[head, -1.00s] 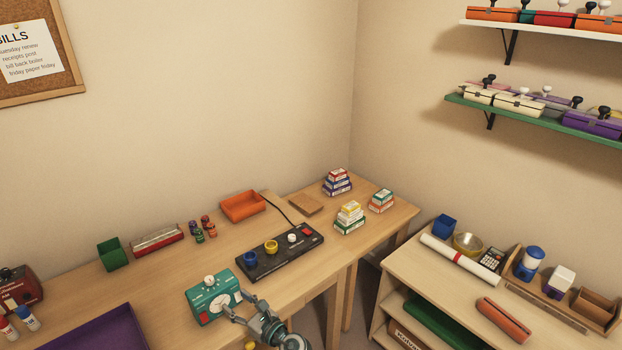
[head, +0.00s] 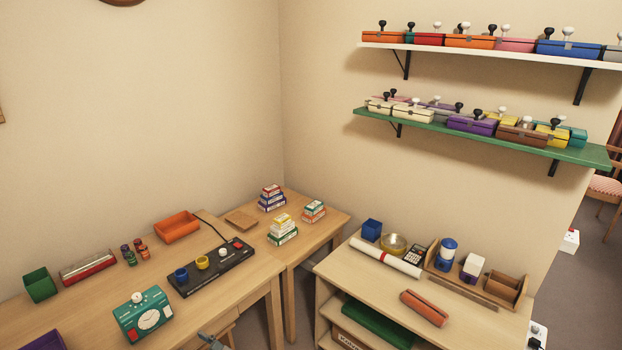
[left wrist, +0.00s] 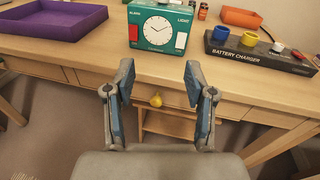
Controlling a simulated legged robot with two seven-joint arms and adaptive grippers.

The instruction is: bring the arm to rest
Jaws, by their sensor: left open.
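My left gripper (left wrist: 158,82) is open and empty in the left wrist view, its two fingers apart in front of the desk's front edge. Only a small part of it (head: 212,341) shows at the bottom of the head view. The teal box with a clock dial (head: 142,316) stands on the desk beyond the gripper; it also shows in the left wrist view (left wrist: 160,30), apart from the fingers. My right gripper is in neither view.
The wooden desk (head: 85,308) holds a black battery charger (head: 211,267), an orange tray (head: 177,227) and a purple tray (left wrist: 55,18). A low shelf unit (head: 345,268) stands to the right. A small yellow thing (left wrist: 156,99) shows between the fingers, farther off.

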